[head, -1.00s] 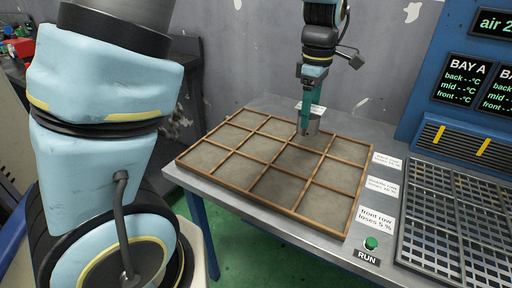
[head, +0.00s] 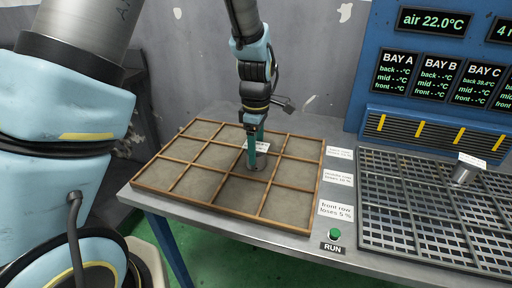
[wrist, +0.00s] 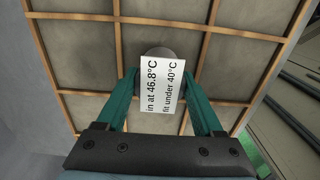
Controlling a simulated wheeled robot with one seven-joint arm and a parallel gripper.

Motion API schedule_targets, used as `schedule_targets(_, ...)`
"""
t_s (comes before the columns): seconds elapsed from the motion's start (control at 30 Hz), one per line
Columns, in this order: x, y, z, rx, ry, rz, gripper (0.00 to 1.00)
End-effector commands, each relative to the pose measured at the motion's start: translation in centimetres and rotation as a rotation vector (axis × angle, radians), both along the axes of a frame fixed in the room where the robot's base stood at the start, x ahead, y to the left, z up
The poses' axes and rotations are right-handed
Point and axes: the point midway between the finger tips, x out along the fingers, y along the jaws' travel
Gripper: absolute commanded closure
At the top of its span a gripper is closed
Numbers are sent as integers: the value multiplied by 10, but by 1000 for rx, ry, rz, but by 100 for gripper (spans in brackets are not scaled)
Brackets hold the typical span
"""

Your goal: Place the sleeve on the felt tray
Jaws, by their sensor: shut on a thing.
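My gripper (head: 256,158) is shut on a grey metal sleeve (head: 262,162), one teal finger on each side. The sleeve appears upright, low over the middle of the felt tray (head: 194,184), a wooden grid with grey felt cells. I cannot tell whether its base touches the felt. In the wrist view the sleeve's round top (wrist: 158,52) shows between the fingers (wrist: 160,103), over a felt cell. A white tag on it reads "in at 46.8°C, fit under 40°C" and hides part of it. The other tray cells I see are empty.
A metal grate (head: 410,205) lies right of the tray, with another tagged metal piece (head: 462,175) on it. Row labels (head: 337,210) and a green RUN button (head: 334,233) sit between. A blue panel with bay displays (head: 440,75) stands behind the grate.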

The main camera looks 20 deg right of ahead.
Motion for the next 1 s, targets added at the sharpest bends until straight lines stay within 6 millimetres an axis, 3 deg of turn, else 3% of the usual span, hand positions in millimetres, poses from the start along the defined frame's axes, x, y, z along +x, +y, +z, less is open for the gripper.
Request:
schedule_targets(0.27,0,0,-3,-1,-1,-1,100)
schedule_targets(0.3,0,0,-3,0,0,-1,28)
schedule_targets(0.53,0,0,-2,0,0,-1,2)
schedule_targets(0.83,0,0,1,-1,-1,0,1)
schedule_targets(1.0,0,-2,20,-5,-4,-2,1)
